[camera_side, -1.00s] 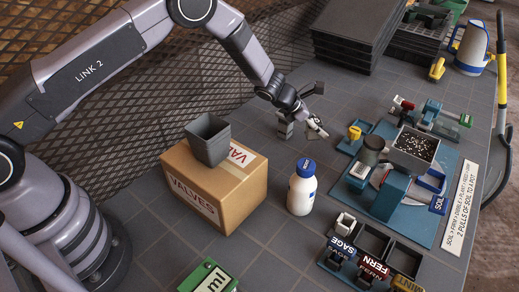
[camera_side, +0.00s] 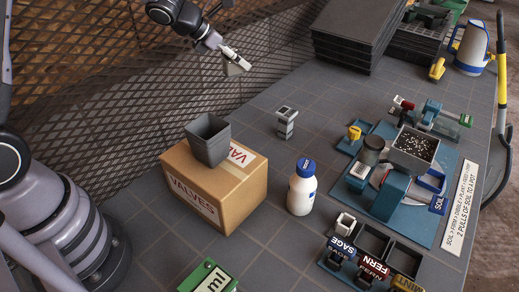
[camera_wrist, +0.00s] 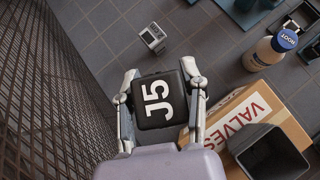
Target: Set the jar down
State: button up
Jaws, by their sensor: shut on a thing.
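My gripper (camera_wrist: 162,98) is shut on a jar (camera_wrist: 158,106), whose square black lid marked J5 shows between the two fingers in the wrist view. In the side view, my gripper (camera_side: 232,60) is up at the top, above the back of the table near the mesh wall. A small pale shape shows at its tip there, too small to tell apart from the fingers. The jar's lower body is hidden from the wrist camera. Nothing visible touches it from below.
A small grey device (camera_side: 286,122) stands on the open table. A VALVES box (camera_side: 215,185) carries an empty grey pot (camera_side: 208,139). A blue-capped bottle (camera_side: 302,187) stands beside it. Black trays (camera_side: 355,35) are stacked at the back.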

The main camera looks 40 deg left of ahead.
jog(key=s+a+r+n+y, duration=0.1)
jog(key=s+a+r+n, duration=0.15)
jog(key=a+r, duration=0.25)
jog(key=w+d+f+m+g+h, duration=0.1)
jog(key=d+f+m+h, duration=0.15)
jog(key=d+f, duration=0.7)
jog(key=w+d+f+m+h, duration=0.15)
jog(key=d+f+m, duration=0.25)
jog(key=d+f, duration=0.55)
jog(key=shift+y, duration=0.4)
jog(key=w+d+f, duration=0.2)
jog(key=w, duration=0.2)
jog(key=w+d+f, duration=0.2)
jog(key=w+f, duration=0.1)
jog(key=w+d+f, duration=0.2)
jog(key=w+f, duration=0.1)
jog(key=w, duration=0.1)
jog(key=shift+w, duration=0.35)
jog(key=shift+x, duration=0.9)
jog(key=shift+w+a+f, duration=0.1)
jog(key=shift+a+f, duration=0.05)
jog(key=shift+f, duration=1.4)
